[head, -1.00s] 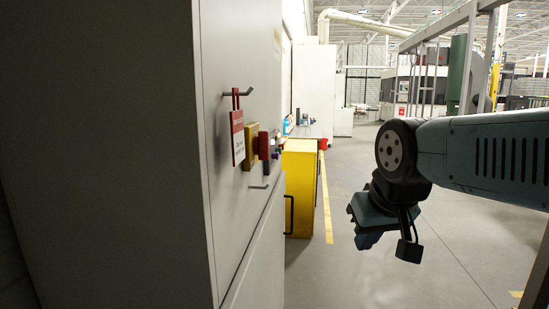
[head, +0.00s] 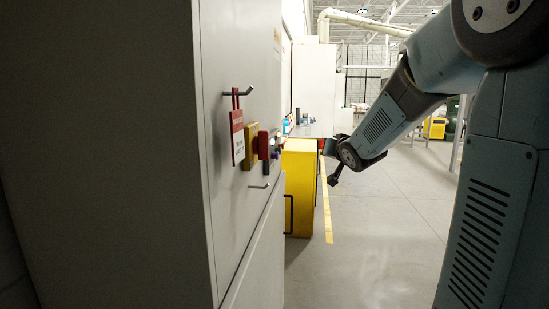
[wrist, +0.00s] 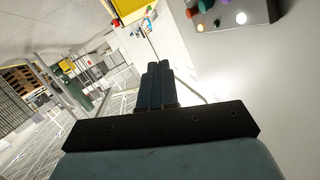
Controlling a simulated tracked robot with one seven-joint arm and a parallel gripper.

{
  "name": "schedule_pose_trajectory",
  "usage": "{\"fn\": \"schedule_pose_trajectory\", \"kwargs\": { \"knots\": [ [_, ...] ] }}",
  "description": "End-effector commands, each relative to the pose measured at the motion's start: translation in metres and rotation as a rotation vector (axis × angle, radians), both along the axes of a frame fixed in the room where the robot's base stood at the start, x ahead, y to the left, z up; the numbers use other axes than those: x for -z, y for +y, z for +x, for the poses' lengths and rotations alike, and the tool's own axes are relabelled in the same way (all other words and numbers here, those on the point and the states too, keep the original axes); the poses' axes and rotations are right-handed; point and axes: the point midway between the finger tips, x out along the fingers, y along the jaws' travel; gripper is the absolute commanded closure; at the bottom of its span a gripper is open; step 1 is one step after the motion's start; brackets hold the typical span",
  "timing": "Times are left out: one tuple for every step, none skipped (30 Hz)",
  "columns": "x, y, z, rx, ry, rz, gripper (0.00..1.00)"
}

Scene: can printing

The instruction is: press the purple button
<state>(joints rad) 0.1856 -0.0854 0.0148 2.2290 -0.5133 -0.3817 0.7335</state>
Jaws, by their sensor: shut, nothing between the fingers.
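In the head view the panel (head: 277,146) is seen almost edge-on on the cabinet's front, and I cannot pick out the purple button there. My gripper (wrist: 158,66) has its dark fingers together and empty. In the wrist view they lie below and left of the purple button, apart from it. In the head view my gripper (head: 330,146) is to the right of the panel, with a visible gap between them.
A tall grey cabinet (head: 230,210) bears a red tag (head: 237,136) hanging from a hook. A yellow cabinet (head: 300,185) stands beyond. Open floor (head: 385,240) lies to the right.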

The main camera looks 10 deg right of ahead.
Motion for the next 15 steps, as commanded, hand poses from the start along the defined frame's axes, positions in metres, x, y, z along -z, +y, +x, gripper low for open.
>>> {"fn": "schedule_pose_trajectory", "kwargs": {
  "knots": [
    [0.006,-0.002,0.016,-0.023,-0.028,0.029,1.00],
    [0.007,-0.002,0.025,-0.042,-0.051,0.048,1.00],
    [0.009,-0.001,0.036,-0.069,-0.081,0.075,1.00],
    [0.011,0.000,0.043,-0.090,-0.101,0.097,1.00],
    [0.013,0.000,0.051,-0.112,-0.119,0.119,1.00],
    [0.016,0.001,0.060,-0.143,-0.144,0.151,1.00],
    [0.019,0.002,0.066,-0.167,-0.162,0.175,1.00],
    [0.022,0.003,0.072,-0.191,-0.177,0.200,1.00],
    [0.025,0.003,0.079,-0.223,-0.197,0.231,1.00],
    [0.029,0.004,0.083,-0.244,-0.208,0.256,1.00],
    [0.031,0.005,0.087,-0.268,-0.220,0.277,1.00],
    [0.034,0.006,0.091,-0.297,-0.235,0.307,1.00],
    [0.037,0.006,0.094,-0.318,-0.242,0.327,1.00],
    [0.039,0.007,0.095,-0.335,-0.250,0.345,1.00],
    [0.042,0.007,0.098,-0.357,-0.258,0.368,1.00]
  ]
}}
